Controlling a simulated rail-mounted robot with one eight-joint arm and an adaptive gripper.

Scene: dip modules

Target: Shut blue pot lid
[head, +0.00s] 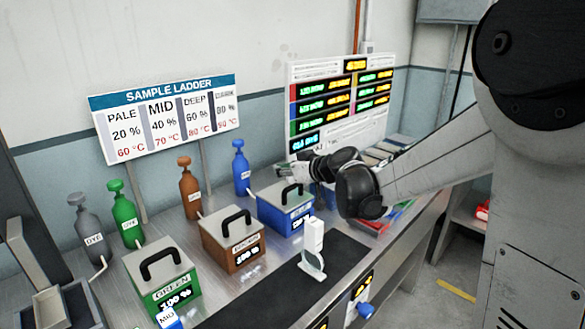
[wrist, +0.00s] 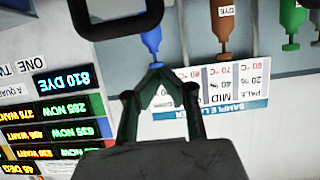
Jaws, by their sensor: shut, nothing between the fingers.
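The blue pot (head: 283,217) stands on the bench at the end of the row of pots. Its grey lid (head: 270,193) with a black arched handle (head: 291,190) lies on top and looks level; a small gap at its edge cannot be ruled out. My gripper (head: 312,168) is just behind and right of this lid, apart from the handle. In the wrist view my gripper (wrist: 155,72) has its fingertips together and empty. A dark loop (wrist: 118,30) at the top of that upside-down view may be the lid's handle.
A brown pot (head: 235,246) and green pot (head: 165,280) stand to the left. Blue (head: 241,170), brown (head: 189,190) and green (head: 124,215) bottles stand behind. A white upright object (head: 313,240) is in front on a dark mat (head: 345,255). A lit display board (head: 335,105) stands behind.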

